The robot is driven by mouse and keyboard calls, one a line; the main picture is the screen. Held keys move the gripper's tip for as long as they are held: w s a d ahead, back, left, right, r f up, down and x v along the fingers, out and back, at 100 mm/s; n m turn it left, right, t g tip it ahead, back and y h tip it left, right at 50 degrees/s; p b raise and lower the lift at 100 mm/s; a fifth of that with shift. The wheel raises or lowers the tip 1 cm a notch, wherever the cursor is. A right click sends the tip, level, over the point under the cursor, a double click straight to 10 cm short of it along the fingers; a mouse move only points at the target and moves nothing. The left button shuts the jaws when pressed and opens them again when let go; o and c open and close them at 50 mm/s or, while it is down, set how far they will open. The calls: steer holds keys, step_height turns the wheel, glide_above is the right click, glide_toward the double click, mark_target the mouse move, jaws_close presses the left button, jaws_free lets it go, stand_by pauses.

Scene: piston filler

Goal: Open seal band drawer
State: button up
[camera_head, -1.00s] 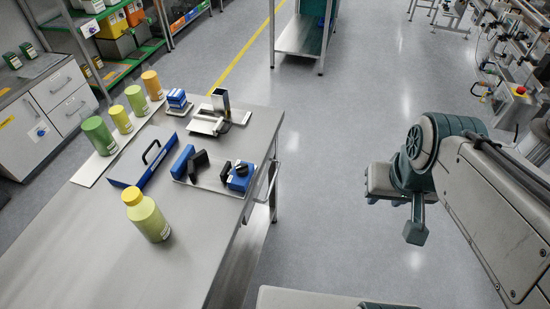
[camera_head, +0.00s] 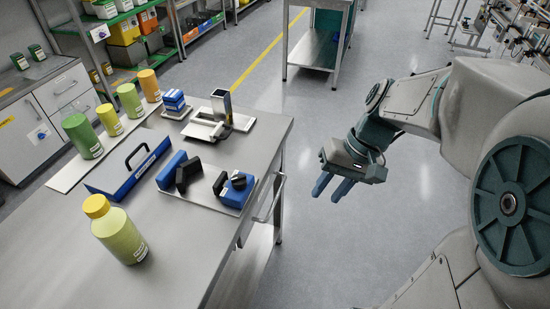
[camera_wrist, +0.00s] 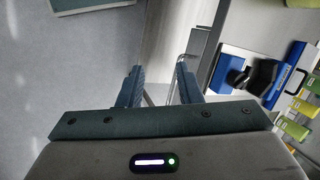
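My gripper (camera_head: 330,190) hangs over the floor to the right of the steel table (camera_head: 180,230), apart from it. Its two blue-grey fingers are spread, with nothing between them; they also show in the wrist view (camera_wrist: 160,85). A metal bar handle (camera_head: 271,198) is on the table's right side, to the left of my gripper; in the wrist view a handle (camera_wrist: 179,78) shows by the fingers. Two closed drawer fronts (camera_head: 66,90) are on the grey cabinet at the far left. I cannot read which drawer is the seal band drawer.
A steel cart (camera_head: 318,50) is behind. The floor around my gripper is clear.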

steer(key=w+f+g+y+b, duration=0.1)
steer(key=w+f+y+b, duration=0.25)
steer(key=f+b, duration=0.2)
steer(key=w+f+y+b, duration=0.3)
steer(key=w+f+b, duration=0.15)
steer(key=f, duration=0.25)
steer(key=t+y+b, duration=0.1)
steer(key=y+b, duration=0.4)
glide_toward(277, 196)
steer(key=a, duration=0.3)
steer(key=a+f+b, duration=0.1)
steer(key=a, duration=0.2)
steer(key=a+f+b, duration=0.1)
steer(key=a, duration=0.3)
steer(key=shift+s+f, duration=0.2)
steer(key=shift+s, duration=0.1)
steer(key=shift+c, duration=0.3)
steer(key=shift+d, duration=0.1)
jaws_close()
